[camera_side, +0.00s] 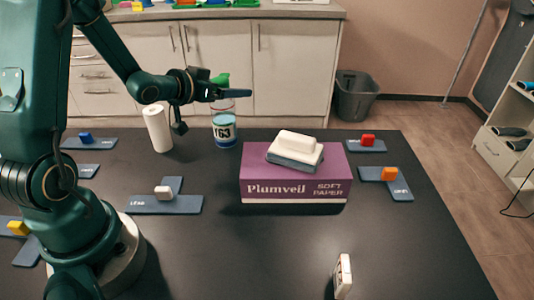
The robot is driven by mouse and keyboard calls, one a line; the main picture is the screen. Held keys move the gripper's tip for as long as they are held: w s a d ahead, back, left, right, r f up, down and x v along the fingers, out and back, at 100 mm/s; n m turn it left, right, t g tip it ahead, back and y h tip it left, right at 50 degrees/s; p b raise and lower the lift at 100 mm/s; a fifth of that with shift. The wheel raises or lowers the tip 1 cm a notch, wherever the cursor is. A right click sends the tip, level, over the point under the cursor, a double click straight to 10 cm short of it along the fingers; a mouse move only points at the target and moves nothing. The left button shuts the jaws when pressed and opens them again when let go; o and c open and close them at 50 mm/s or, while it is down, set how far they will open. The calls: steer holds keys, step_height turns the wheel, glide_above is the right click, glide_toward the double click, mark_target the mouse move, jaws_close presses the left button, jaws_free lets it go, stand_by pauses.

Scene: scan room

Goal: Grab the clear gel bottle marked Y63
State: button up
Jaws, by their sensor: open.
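The clear gel bottle (224,125) stands upright on the dark table, behind and left of the purple box. Its white and teal label shows "63", with the left edge of the marking partly cut off. A green top shows above it, partly behind my gripper. My gripper (232,94) is open at the height of the bottle's upper part and overlaps it in the picture. I cannot tell whether it touches the bottle or is in front of it. No object is seen held.
A white roll (157,128) stands left of the bottle. A purple Plumveil paper box (295,187) with a white and grey block (295,147) on top is to the right. Slate-blue plates with coloured blocks lie around. A small white box (343,277) stands in front. The front middle is clear.

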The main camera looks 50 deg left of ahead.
steer(key=shift+w+f, duration=0.1)
steer(key=shift+w, duration=0.1)
jaws_close()
stand_by(0.3)
